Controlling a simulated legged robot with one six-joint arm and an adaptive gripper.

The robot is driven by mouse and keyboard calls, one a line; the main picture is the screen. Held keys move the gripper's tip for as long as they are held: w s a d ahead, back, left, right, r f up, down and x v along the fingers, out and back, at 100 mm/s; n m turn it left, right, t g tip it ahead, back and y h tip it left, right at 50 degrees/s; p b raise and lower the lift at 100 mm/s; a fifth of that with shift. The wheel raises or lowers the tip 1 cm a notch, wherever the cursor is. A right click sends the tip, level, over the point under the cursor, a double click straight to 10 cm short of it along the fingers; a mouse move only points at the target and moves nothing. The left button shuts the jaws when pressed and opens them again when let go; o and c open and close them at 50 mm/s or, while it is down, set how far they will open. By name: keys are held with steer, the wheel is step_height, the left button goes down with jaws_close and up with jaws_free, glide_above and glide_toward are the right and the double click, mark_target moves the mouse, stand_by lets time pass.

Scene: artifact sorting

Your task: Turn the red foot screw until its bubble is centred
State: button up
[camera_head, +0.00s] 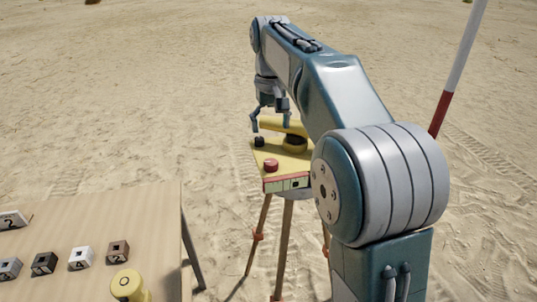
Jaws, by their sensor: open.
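A yellow instrument plate (275,153) sits on a tripod with wooden legs right of the table. The red foot screw (271,165) is a round knob on the plate's near part. A black knob (259,142) sits at the plate's left, and a dark round part (295,143) sits at the right. A pink and green strip (287,184) runs along the plate's front edge; a bubble in it is too small to make out. My gripper (269,122) points down over the far side of the plate, open, beyond the red screw. My arm hides the plate's right side.
A red and white pole (455,80) stands at the right. Open sand (130,100) lies around the tripod.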

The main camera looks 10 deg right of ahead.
mark_target(271, 162)
step_height(271, 162, down, 10)
steer(key=shift+s+f, duration=0.1)
steer(key=shift+f, duration=0.15)
steer(key=c, duration=1.2)
